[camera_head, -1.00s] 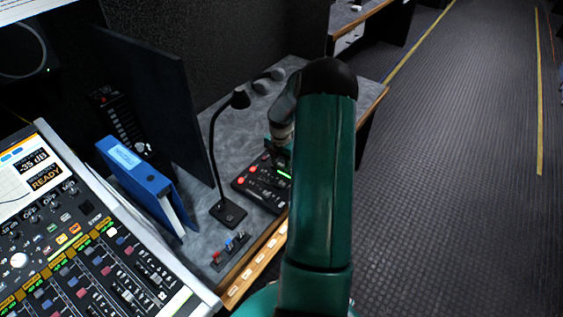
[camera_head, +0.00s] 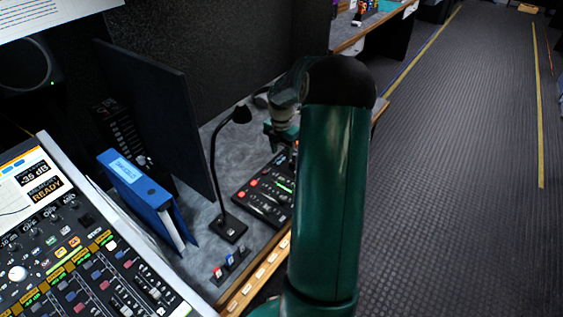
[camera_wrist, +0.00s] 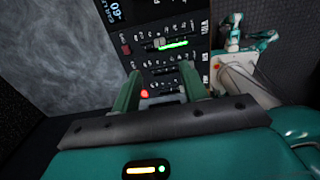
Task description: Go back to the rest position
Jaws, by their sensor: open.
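My gripper (camera_wrist: 160,92) shows in the wrist view with its two green fingers apart and nothing between them. Beyond the fingers is a black control panel (camera_wrist: 172,50) with knobs, sliders, a green light strip and a red lit button. In the head view my gripper (camera_head: 278,135) is above the far end of the same panel (camera_head: 264,197), partly hidden by my green arm. I cannot tell any contact between gripper and panel.
A gooseneck lamp or microphone (camera_head: 229,228) stands left of the panel. The carpeted floor (camera_head: 460,170) at right is clear.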

